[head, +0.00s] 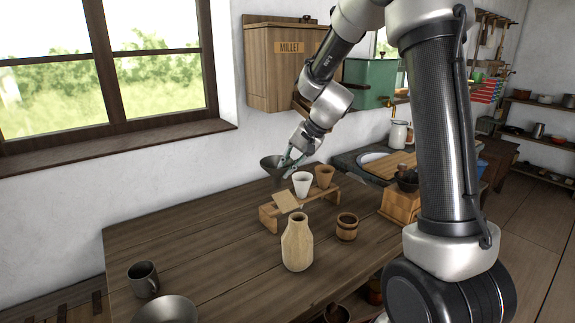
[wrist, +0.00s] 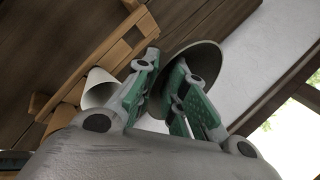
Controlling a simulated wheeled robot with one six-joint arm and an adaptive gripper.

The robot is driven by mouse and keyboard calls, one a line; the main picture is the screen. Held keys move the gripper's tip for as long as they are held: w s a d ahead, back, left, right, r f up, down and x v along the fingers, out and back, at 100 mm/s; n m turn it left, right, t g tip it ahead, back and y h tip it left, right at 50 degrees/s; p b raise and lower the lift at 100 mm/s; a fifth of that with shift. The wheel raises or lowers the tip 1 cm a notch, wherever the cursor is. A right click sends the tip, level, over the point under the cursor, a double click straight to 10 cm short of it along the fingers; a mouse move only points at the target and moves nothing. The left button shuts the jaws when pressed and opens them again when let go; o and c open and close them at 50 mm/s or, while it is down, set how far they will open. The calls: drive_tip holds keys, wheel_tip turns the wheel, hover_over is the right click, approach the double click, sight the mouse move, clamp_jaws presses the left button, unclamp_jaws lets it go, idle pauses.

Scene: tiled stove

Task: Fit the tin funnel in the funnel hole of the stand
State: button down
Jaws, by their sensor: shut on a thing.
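The tin funnel (head: 270,163) is dark grey, with its wide mouth up in the head view. My gripper (head: 288,163) is shut on the funnel, which it holds above and behind the left part of the stand. In the wrist view the fingers (wrist: 163,95) close on the funnel (wrist: 208,62), whose round bowl faces the camera. The stand (head: 268,219) is a low wooden rack on the table; part of it shows in the wrist view (wrist: 118,48). It carries a white cone-shaped cup (head: 301,184) and a brown one (head: 324,175).
A tan square piece (head: 287,201) lies at the stand's left part. A pale wooden vase (head: 297,243) and a small wooden barrel mug (head: 347,227) stand in front. A grey mug (head: 143,279) and a metal bowl (head: 165,309) are at front left. The table's left middle is clear.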

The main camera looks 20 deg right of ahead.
drive_tip(key=shift+f, duration=2.9)
drive_tip(key=shift+f, duration=2.4)
drive_tip(key=c, duration=1.4)
unclamp_jaws()
drive_tip(key=v, duration=1.2)
